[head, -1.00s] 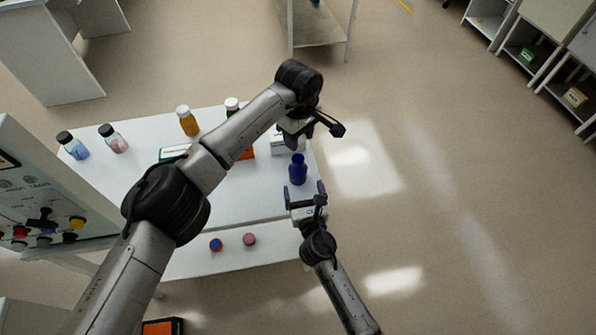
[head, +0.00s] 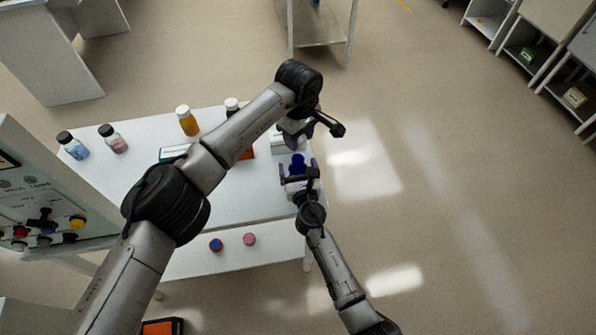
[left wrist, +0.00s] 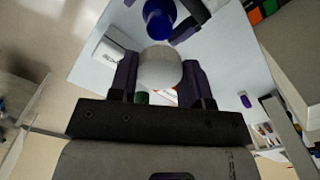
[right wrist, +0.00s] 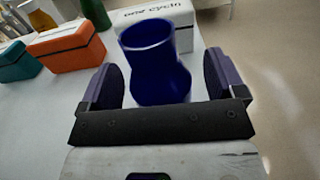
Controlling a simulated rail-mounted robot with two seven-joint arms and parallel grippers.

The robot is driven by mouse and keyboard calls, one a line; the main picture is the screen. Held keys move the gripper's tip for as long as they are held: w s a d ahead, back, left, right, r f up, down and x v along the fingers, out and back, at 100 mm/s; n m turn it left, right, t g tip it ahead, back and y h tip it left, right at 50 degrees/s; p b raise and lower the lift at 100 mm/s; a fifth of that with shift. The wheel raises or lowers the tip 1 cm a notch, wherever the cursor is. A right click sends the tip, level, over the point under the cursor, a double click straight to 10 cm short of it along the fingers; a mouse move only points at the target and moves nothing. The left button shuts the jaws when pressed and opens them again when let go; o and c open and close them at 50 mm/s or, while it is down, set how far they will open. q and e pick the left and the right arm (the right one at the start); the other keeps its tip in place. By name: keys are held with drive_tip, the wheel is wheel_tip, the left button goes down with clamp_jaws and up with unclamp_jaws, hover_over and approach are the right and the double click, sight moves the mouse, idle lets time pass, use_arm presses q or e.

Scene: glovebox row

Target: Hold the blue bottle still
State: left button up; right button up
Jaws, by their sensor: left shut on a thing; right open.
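The blue bottle (head: 298,162) stands upright near the right edge of the white table, with an open mouth. In the right wrist view the bottle (right wrist: 155,65) is between the spread fingers of my right gripper (right wrist: 163,82), with gaps visible on both sides. In the head view my right gripper (head: 299,172) is at the bottle's near side. My left gripper (left wrist: 160,72) is shut on a white round cap (left wrist: 160,68), held apart from the bottle (left wrist: 158,20).
A white box (right wrist: 150,20) stands behind the bottle, with an orange box (right wrist: 66,47) and a teal box (right wrist: 17,60) to its left. Several capped bottles, one amber (head: 188,121), stand farther left. A lower shelf (head: 200,262) holds two small round items. Floor lies open to the right.

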drive_tip(key=shift+c, duration=0.3)
drive_tip(key=c, duration=1.3)
use_arm(q)
hover_over(298, 156)
drive_tip(key=s, duration=0.2)
drive_tip(key=shift+w+d+f, duration=0.1)
drive_tip(key=shift+f, duration=1.15)
drive_tip(key=shift+w+f, duration=0.1)
drive_tip(key=shift+f, duration=1.15)
use_arm(e)
drive_tip(key=shift+c, duration=0.2)
use_arm(q)
drive_tip(key=shift+f, duration=0.1)
drive_tip(key=shift+f, duration=0.8)
drive_tip(key=shift+f, duration=0.6)
use_arm(e)
clamp_jaws()
use_arm(q)
drive_tip(key=m, duration=0.6)
drive_tip(key=shift+m, duration=0.3)
drive_tip(key=m, duration=0.7)
